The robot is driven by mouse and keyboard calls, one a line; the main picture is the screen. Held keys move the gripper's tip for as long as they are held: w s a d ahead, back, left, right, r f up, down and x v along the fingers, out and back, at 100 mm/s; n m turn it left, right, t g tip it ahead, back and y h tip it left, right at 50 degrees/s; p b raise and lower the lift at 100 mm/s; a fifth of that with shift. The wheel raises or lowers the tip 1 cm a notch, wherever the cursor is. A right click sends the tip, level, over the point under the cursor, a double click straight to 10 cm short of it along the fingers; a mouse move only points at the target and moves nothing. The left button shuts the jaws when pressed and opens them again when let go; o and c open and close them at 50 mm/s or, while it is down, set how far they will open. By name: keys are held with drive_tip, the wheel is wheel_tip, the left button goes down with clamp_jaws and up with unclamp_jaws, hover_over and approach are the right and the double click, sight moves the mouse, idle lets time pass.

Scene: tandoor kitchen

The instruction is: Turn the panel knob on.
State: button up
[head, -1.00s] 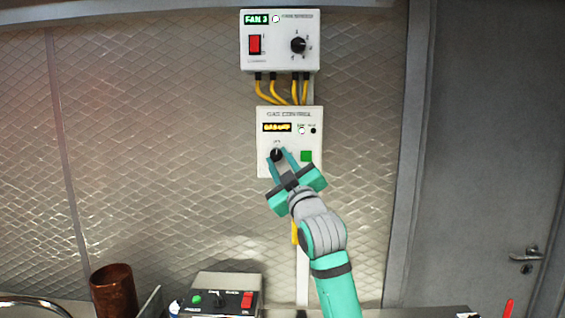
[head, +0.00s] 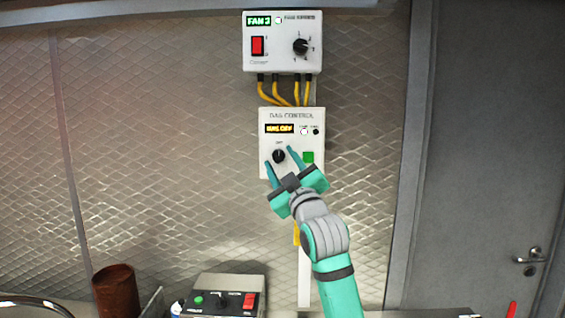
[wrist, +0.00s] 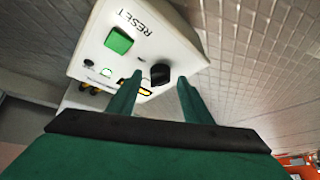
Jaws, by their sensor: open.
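A white GAS CONTROL panel (head: 292,171) is on the quilted metal wall, with a round black knob (head: 279,156) at its lower left. A lit yellow display (head: 279,129) sits above the knob; its small text seems to end in OFF. A green button (head: 308,157) is right of the knob. My gripper (head: 281,160) is open and empty, its teal fingers pointing at the panel. In the wrist view, the knob (wrist: 160,74) appears between the fingertips (wrist: 160,78), with a gap on each side. Contact is not visible. The green button (wrist: 119,41) is marked RESET there.
A white fan box (head: 282,62) with a red switch (head: 257,46) and black dial (head: 300,47) hangs above, joined by yellow cables (head: 283,92). A small control box (head: 230,283) and a copper-coloured cup (head: 116,291) stand below. The wall left of the panel is clear.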

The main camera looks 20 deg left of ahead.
drive_tip(key=v, duration=1)
drive_tip(key=shift+s+d, duration=0.2)
drive_tip(key=shift+s, duration=0.15)
